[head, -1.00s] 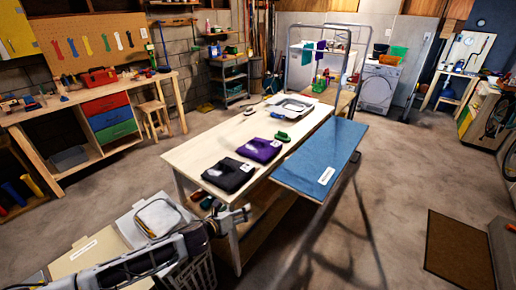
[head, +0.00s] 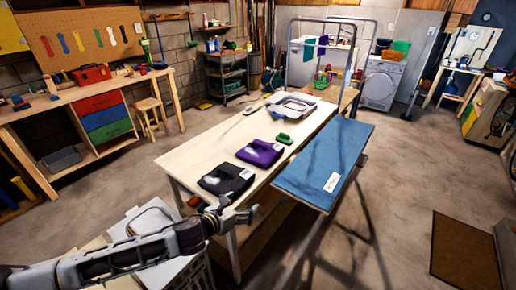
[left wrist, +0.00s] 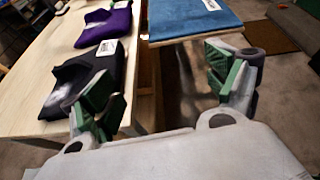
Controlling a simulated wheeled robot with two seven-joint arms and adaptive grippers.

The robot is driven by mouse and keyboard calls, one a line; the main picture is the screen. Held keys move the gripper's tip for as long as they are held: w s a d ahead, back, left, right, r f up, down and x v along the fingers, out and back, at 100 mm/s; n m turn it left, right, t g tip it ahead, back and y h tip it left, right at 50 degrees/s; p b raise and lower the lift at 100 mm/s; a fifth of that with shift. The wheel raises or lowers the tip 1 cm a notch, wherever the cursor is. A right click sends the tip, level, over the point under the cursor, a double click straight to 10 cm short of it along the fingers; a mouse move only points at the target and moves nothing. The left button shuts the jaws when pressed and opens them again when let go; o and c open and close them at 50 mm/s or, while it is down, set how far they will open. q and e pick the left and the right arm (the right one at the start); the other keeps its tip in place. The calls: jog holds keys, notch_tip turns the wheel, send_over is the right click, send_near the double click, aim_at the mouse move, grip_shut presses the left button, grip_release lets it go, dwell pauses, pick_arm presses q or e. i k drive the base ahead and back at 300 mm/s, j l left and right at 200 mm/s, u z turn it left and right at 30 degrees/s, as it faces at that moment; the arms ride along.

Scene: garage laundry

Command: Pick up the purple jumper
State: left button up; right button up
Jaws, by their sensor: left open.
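The purple jumper (head: 260,152) lies folded on the light wooden table (head: 190,150), just behind a folded black garment (head: 227,179). It also shows at the top left of the left wrist view (left wrist: 104,24), past the black garment (left wrist: 82,80). My left gripper (head: 238,211) is at the table's near edge, in front of the black garment and apart from the jumper. In the left wrist view its green-padded fingers (left wrist: 168,92) are spread wide with nothing between them. My right gripper is not in view.
A blue board (head: 325,165) with a white label adjoins the table's right side. A green object (head: 283,138) and a grey tray-like item (head: 292,105) lie farther back on the table. A metal rack (head: 330,50) stands behind. Floor at right is open around a brown mat (head: 465,250).

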aim_at(261, 154)
jog(key=i+j, duration=0.15)
jog(key=i, duration=0.4)
jog(key=i+j, duration=0.1)
jog(key=i, duration=0.5)
